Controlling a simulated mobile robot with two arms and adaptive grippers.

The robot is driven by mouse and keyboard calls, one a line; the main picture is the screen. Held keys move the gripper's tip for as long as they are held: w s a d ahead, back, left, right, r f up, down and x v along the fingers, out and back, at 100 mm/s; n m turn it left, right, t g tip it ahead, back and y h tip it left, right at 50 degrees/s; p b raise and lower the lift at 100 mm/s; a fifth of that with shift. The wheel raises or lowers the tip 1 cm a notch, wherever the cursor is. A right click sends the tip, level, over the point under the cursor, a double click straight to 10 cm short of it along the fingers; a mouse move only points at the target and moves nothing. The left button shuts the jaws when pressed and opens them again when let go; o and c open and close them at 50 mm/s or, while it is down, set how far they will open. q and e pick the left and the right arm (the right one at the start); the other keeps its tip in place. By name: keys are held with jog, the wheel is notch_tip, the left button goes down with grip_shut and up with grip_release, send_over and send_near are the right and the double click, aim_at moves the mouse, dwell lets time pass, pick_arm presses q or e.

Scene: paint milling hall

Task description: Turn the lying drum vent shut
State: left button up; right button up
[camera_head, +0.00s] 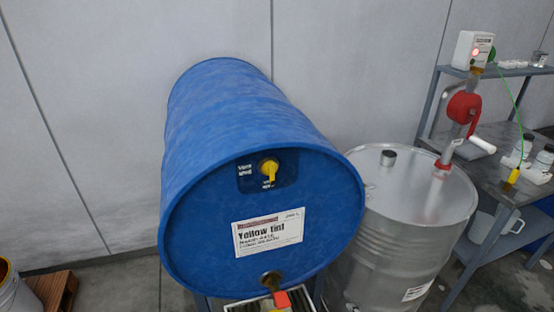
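A large blue drum (240,130) lies on its side on a low stand, with its round end facing me. The vent (268,168) is a yellow handle on a dark plate high on that end. Its handle appears to point downward; small lettering sits beside and below it, too small to read surely. A white label (268,233) below reads "Yellow tint". A tap with a red handle (282,299) sits at the bottom of the drum end, partly cut off by the picture's lower edge. Neither of my grippers is in view.
A silver drum (412,215) with a red hand pump (463,107) stands upright close on the right. A metal shelf (500,170) with bottles and a white device (474,50) is behind it. A wooden pallet (57,288) with a bucket is lower left.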

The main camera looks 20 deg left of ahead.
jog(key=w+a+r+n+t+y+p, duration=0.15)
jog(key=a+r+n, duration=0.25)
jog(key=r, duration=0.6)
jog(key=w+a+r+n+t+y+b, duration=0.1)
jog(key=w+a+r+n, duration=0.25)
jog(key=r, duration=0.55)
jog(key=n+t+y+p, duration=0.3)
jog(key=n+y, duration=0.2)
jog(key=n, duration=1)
send_near(273, 165)
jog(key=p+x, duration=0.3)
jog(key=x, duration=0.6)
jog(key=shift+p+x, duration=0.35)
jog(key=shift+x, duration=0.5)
